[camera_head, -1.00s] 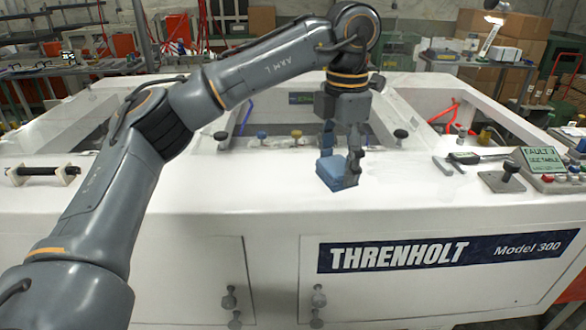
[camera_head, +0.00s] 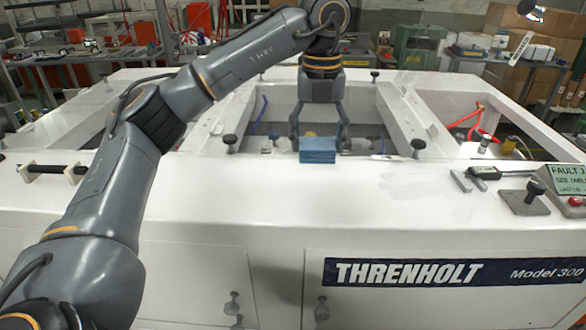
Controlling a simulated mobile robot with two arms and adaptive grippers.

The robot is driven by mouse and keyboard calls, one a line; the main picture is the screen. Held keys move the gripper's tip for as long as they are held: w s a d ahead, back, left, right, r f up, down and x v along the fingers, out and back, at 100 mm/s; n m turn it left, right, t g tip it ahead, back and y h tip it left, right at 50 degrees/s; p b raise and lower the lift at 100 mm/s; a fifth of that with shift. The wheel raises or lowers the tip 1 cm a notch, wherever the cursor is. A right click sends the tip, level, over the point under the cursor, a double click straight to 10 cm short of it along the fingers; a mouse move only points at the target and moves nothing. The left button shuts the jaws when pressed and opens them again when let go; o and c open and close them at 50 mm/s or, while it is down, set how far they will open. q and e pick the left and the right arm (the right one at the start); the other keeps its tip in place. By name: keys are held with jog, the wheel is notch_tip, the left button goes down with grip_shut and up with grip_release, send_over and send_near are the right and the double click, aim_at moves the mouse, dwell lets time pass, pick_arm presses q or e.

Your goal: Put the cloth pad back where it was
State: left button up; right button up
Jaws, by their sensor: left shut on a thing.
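The blue cloth pad (camera_head: 318,156) shows just below my left gripper (camera_head: 318,143), at the front edge of the middle opening in the white machine top. My left gripper points down, with one finger on each side of the pad, and is shut on it. I cannot tell whether the pad's underside touches the white top. My right gripper is not in view.
Black knobs (camera_head: 418,145) and (camera_head: 230,141) stand on either side of the middle opening. A black rod on holders (camera_head: 52,169) lies left.

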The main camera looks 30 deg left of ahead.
pick_arm(q)
jog(key=p, duration=0.2)
send_over(294, 189)
notch_tip(294, 189, down, 5)
jog(key=shift+w+d+f, duration=0.1)
jog(key=shift+w+d, duration=0.05)
jog(key=f, duration=0.3)
jog(key=shift+a+f+p, duration=0.3)
jog(key=shift+a+f, duration=0.05)
jog(key=shift+f, duration=0.05)
jog(key=shift+d+f, duration=0.1)
jog(key=shift+f, duration=0.1)
jog(key=o, duration=1)
jog(key=shift+r, duration=0.1)
